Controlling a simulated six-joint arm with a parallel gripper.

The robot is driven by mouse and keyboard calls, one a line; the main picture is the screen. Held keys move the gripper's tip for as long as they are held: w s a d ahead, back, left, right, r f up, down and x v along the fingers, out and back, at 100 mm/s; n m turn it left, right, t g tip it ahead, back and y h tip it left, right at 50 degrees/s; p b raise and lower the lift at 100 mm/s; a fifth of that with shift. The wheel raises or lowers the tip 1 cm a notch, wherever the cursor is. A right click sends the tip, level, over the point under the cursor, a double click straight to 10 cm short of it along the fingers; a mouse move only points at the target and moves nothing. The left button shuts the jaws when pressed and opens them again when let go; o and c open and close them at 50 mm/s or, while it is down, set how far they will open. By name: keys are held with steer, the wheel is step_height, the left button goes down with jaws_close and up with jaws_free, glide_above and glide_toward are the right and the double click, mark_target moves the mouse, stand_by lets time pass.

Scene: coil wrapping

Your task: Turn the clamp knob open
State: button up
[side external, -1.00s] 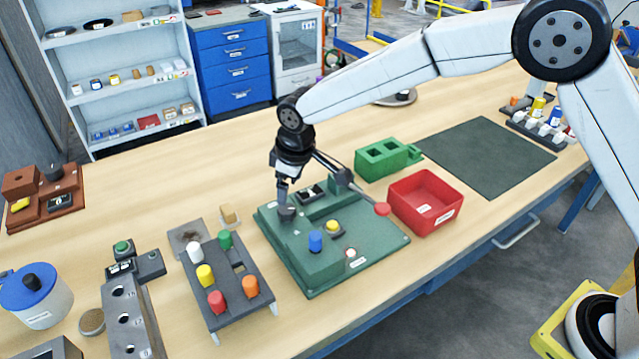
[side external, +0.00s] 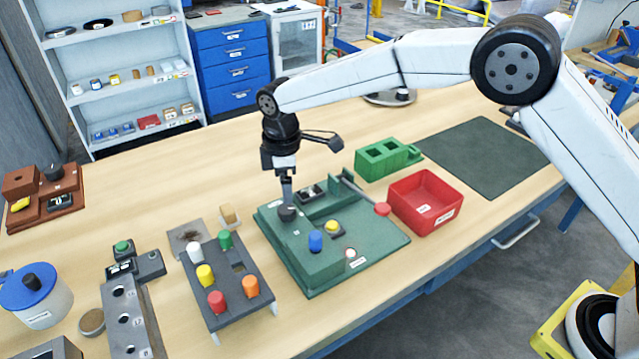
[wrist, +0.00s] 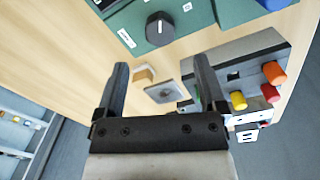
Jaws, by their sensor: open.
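The clamp knob (side external: 287,214) is a dark round knob on the left end of the green fixture (side external: 335,262). In the wrist view the knob (wrist: 160,28) shows a white line on its face, beside a white label. My gripper (side external: 287,203) points down just above the knob in the side view. In the wrist view my gripper (wrist: 160,65) has its two fingers apart with nothing between them, and the knob lies beyond the fingertips. The side view does not show clearly whether the fingers touch the knob.
The fixture carries a blue peg (side external: 315,242), a yellow button (side external: 332,227) and a red-ended lever (side external: 382,209). A rack of coloured pegs (side external: 236,282) stands left of it. A red bin (side external: 427,198) and green block (side external: 385,158) stand right.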

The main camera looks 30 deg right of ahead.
mark_target(286, 209)
steer(key=shift+w+f, duration=0.1)
steer(key=shift+f, duration=3.45)
jaws_close()
steer(key=shift+m, duration=0.5)
steer(key=m, duration=1.1)
steer(key=shift+a, duration=0.1)
steer(key=shift+r, duration=0.1)
